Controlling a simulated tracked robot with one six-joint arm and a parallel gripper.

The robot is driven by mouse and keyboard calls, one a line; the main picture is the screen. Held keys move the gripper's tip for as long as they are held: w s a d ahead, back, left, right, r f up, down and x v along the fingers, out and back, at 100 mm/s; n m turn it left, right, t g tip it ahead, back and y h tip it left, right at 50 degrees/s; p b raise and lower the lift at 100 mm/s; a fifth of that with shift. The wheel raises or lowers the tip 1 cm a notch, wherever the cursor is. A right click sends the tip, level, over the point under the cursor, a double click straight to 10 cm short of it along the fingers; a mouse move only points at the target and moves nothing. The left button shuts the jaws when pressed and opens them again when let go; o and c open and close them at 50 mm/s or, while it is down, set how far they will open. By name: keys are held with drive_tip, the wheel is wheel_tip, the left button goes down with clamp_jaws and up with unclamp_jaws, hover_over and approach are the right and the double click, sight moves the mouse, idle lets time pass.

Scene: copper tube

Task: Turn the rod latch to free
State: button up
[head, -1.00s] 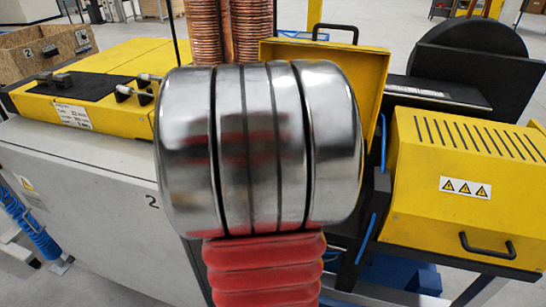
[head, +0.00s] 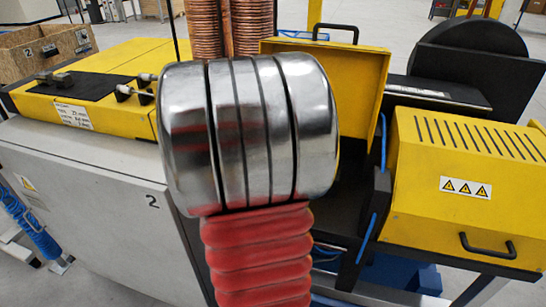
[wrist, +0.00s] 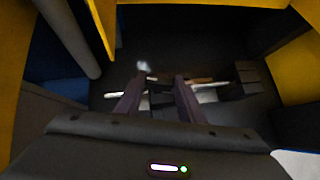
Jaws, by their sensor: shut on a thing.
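In the wrist view my gripper (wrist: 158,86) reaches down into a dark recess between yellow panels. Its two dark fingers are closed on part of the rod latch, which lies between their tips. The latch rod (wrist: 212,94) runs roughly across the picture, with pale metal showing on both sides of the fingers. A dark block (wrist: 242,81) is at its right end. The dim picture hides the exact grip and how far the latch is turned. In the head view my own arm covers the gripper and the latch.
Yellow panels edge the recess in the wrist view. In the head view an open yellow cover (head: 350,70) stands behind my arm, and a yellow vented housing (head: 465,185) is at right. A yellow-topped grey cabinet (head: 85,180) is at left. Copper coils (head: 203,30) stand behind.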

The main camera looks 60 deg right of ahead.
drive_tip(key=shift+w+m+g+y, duration=0.15)
drive_tip(key=shift+m+g+y, duration=0.1)
drive_tip(key=shift+m+g, duration=0.75)
drive_tip(key=shift+w+m+g+y, duration=0.2)
drive_tip(key=shift+m+g, duration=0.5)
drive_tip(key=shift+m, duration=0.6)
drive_tip(key=o, duration=1)
drive_tip(key=shift+s, duration=0.1)
drive_tip(key=shift+o, duration=0.2)
